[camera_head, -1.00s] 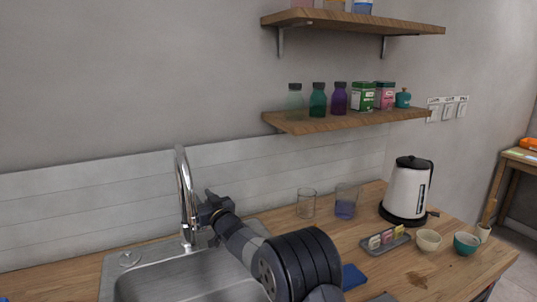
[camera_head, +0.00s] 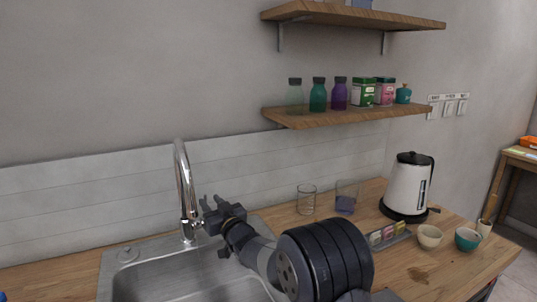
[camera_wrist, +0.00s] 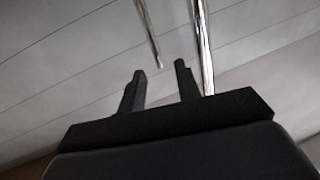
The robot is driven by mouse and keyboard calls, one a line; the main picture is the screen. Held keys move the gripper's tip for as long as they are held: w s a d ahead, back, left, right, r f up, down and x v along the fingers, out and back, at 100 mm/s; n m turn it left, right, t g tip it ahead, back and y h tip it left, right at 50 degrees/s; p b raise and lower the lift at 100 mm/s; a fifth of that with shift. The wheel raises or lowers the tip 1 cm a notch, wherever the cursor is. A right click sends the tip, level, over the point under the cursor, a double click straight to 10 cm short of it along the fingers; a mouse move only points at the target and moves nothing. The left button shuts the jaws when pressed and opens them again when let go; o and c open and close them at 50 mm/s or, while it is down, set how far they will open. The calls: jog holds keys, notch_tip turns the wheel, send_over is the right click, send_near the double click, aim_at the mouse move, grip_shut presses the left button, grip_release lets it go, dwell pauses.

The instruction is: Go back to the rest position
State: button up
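My gripper (camera_head: 210,202) is just right of the chrome faucet (camera_head: 183,190) and above the sink (camera_head: 190,272) in the head view. In the wrist view my gripper (camera_wrist: 160,68) has its two dark fingers spread apart, with nothing between them. The faucet (camera_wrist: 203,45) shows there behind the fingertips, with the white wall panel beyond. I cannot tell from these views whether a finger touches the faucet. My arm runs from the bottom of the head view up to the gripper and covers part of the sink and counter.
On the wooden counter (camera_head: 430,270) stand two glasses (camera_head: 306,200), a white kettle (camera_head: 407,187), a small tray of packets (camera_head: 388,236) and two bowls (camera_head: 429,236). A shelf (camera_head: 345,119) above holds bottles and boxes. The wall left of the faucet is clear.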

aim_at(206, 196)
jog(key=r+v, duration=0.1)
jog(key=v, duration=0.4)
jog(key=x, duration=0.3)
jog(key=p+x, duration=0.1)
jog(key=x, duration=0.7)
jog(key=shift+f+p, duration=0.35)
jog(key=shift+f, duration=0.05)
jog(key=shift+w+a+r+p, duration=0.15)
jog(key=shift+w+r+p, duration=0.05)
jog(key=shift+p, duration=0.25)
jog(key=w+p, duration=0.1)
jog(key=p, duration=0.4)
jog(key=shift+a+g+h, duration=0.15)
jog(key=shift+g+h, duration=0.15)
jog(key=shift+g, duration=0.1)
jog(key=shift+p, duration=0.6)
